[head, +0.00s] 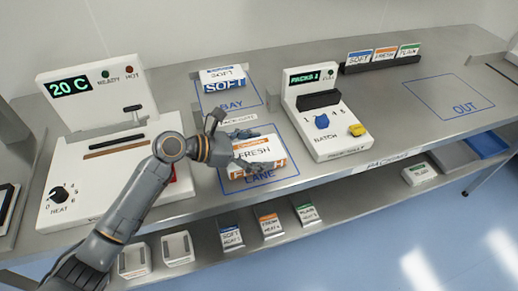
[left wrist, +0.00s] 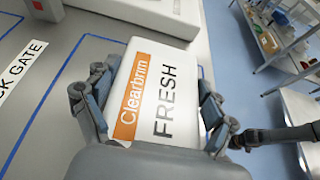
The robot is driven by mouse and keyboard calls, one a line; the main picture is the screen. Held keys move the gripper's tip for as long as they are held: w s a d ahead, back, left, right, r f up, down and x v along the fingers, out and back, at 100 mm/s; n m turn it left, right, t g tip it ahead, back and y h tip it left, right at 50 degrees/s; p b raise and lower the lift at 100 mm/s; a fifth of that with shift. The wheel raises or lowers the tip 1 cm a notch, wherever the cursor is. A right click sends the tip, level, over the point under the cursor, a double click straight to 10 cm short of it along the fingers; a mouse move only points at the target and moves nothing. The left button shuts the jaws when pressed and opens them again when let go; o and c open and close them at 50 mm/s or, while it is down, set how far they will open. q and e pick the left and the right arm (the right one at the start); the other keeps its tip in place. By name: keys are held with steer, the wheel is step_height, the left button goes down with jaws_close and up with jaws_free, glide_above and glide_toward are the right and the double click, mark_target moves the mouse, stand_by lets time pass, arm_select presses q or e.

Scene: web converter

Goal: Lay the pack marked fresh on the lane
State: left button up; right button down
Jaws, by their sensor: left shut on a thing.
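The pack marked FRESH (head: 262,151) is white with an orange band and is over the blue-outlined lane (head: 284,174) on the bench in the head view. My left gripper (head: 240,149) is shut on it. In the left wrist view, the fingers grip both sides of the FRESH pack (left wrist: 165,95), and its label faces up. I cannot tell whether the pack touches the bench.
A SOFT pack (head: 223,76) stands in the bay behind the lane. A batch machine (head: 322,125) is right of the lane, and a heat machine (head: 100,140) is left. The OUT outline (head: 450,95) is empty at far right. Cards and packs sit on the lower shelf.

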steer(key=shift+d, duration=0.15)
arm_select(q)
steer(key=o, duration=1.3)
arm_select(e)
steer(key=shift+d, duration=0.15)
arm_select(q)
steer(key=v, duration=1.2)
steer(key=shift+b, duration=0.35)
arm_select(e)
steer(key=shift+f, duration=0.35)
